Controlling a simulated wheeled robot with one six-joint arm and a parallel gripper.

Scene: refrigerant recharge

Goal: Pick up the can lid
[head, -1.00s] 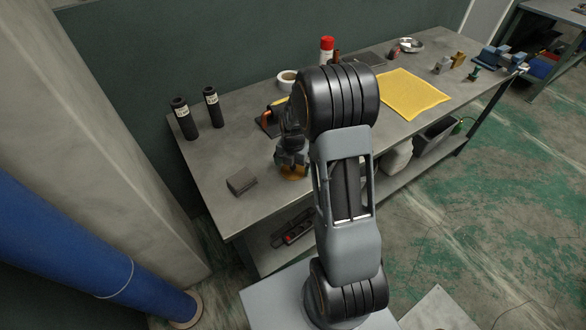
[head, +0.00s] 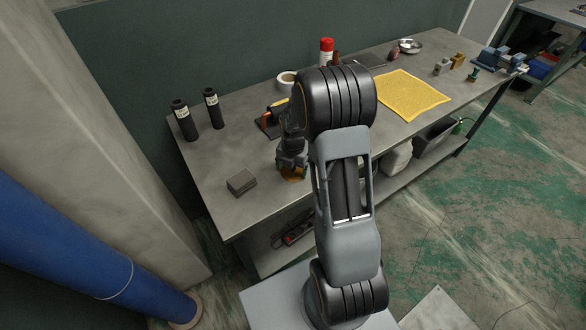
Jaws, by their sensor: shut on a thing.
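My gripper (head: 291,166) is low over the left front part of the workbench (head: 218,184), pointing down, partly hidden by my own arm. It is shut on a round amber-brown thing (head: 292,175), which I take to be the can lid. Only part of this lid shows beneath the fingers. I cannot tell whether it touches the bench top or is just above it.
A grey block (head: 241,182) lies left of my gripper. Two black cylinders (head: 184,120) stand behind it. A tape roll (head: 286,80), a red-capped can (head: 327,50) and a yellow cloth (head: 411,95) are further back and right. Bench left of the block is clear.

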